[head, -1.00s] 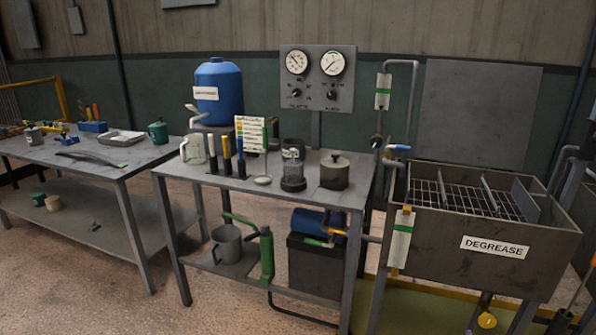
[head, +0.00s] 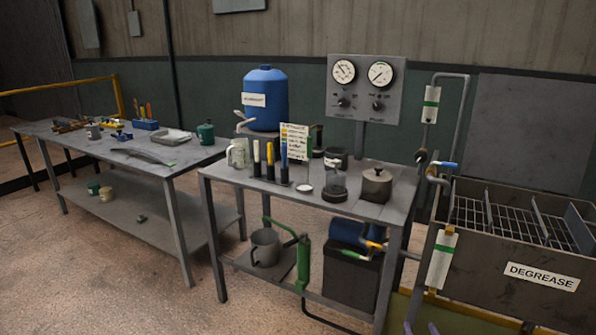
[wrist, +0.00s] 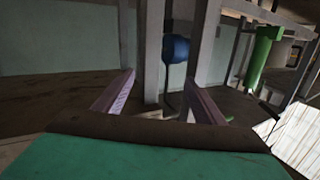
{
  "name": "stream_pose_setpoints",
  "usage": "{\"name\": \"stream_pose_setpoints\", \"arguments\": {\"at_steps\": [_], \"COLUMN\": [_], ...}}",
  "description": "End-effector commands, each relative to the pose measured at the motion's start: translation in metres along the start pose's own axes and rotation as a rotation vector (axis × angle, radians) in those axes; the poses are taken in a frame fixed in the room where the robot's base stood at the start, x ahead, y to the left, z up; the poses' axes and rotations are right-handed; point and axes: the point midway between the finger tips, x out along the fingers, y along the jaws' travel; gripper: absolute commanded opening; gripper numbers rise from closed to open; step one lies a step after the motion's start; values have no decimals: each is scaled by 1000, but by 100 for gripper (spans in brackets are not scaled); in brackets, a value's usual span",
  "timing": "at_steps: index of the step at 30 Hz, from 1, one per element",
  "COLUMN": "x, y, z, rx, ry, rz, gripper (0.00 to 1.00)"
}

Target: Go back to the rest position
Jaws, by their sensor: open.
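My gripper (wrist: 158,84) shows in the wrist view with its two pale purple fingers spread apart. It is open, and nothing is between the fingers. Beyond it are grey upright posts, a rounded blue object (wrist: 176,50) and a green cylinder (wrist: 263,52). The fingers look apart from all of these. In the head view only two small purplish tips show at the bottom edge, beside the degrease tank's legs; I cannot tell whether they are my fingers.
The degrease tank (head: 500,268) stands right, a longer bench (head: 100,148) left. Open floor (head: 100,285) lies at the lower left.

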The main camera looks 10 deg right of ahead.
Motion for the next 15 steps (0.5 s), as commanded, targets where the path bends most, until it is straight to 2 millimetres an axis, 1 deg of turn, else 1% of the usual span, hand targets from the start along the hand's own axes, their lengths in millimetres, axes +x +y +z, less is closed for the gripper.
{"name": "stream_pose_setpoints", "arguments": {"at_steps": [1,3,9,15], "x": [4,8,15,14], "y": [-17,-36,-88,-137], "z": [0,4,18,39], "rx": [5,9,17,16], "ry": [-13,-36,-115,-218], "rz": [-13,-23,-39,-42], "gripper": [64,64,64,64]}}
